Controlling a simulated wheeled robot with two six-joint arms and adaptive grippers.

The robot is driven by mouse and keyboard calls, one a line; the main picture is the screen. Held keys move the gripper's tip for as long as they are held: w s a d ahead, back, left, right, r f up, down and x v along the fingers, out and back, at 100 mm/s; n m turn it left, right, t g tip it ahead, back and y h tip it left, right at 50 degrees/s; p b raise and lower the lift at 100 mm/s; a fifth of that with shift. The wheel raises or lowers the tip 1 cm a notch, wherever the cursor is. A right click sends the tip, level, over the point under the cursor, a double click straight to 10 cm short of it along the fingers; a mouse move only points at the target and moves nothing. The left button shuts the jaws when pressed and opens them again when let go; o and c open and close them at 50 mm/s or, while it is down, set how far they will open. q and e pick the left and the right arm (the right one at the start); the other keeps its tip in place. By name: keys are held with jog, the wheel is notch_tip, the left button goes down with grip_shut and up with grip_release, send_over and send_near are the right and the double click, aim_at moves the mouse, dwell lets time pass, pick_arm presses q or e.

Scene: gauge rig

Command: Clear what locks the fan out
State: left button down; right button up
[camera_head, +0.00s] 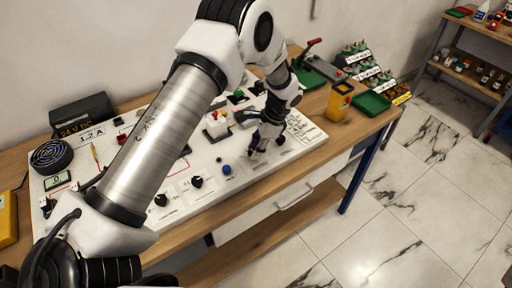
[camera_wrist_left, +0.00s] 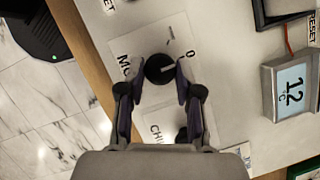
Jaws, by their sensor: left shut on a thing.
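My left gripper (camera_head: 256,150) reaches down to the right part of the white panel (camera_head: 210,212). In the left wrist view the gripper (camera_wrist_left: 157,86) is shut on a black rotary knob (camera_wrist_left: 160,68), one finger on each side. The knob's pale pointer mark faces right, toward a printed 0. A label starting "MO" is beside it, partly cut off by a finger. The black round fan (camera_head: 51,156) sits at the panel's far left. A display (camera_wrist_left: 291,88) reading 12 °C stands right of the knob in the wrist view. My right gripper is not in view.
A blue button (camera_head: 227,169) and black knobs (camera_head: 196,181) line the panel's front. A yellow bin (camera_head: 340,101) and green tray (camera_head: 372,103) are to the right. My left arm crosses over the panel.

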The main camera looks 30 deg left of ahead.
pick_arm(q)
jog(key=n, duration=0.1)
jog(key=n+h, duration=0.1)
jog(key=n, duration=0.1)
jog(key=n+g, duration=0.1)
jog(key=shift+s+a+f+n+h, duration=0.1)
jog(key=shift+s+f+n+h, duration=0.05)
jog(key=shift+f+n+h, duration=0.15)
jog(key=shift+a+n+h, duration=0.1)
jog(key=shift+n+h, duration=0.7)
jog(key=shift+n, duration=1.4)
jog(key=c, duration=0.8)
grip_release()
jog(key=shift+o, duration=0.2)
jog(key=shift+r, duration=0.1)
jog(key=v, duration=1.2)
jog(key=shift+w, duration=0.35)
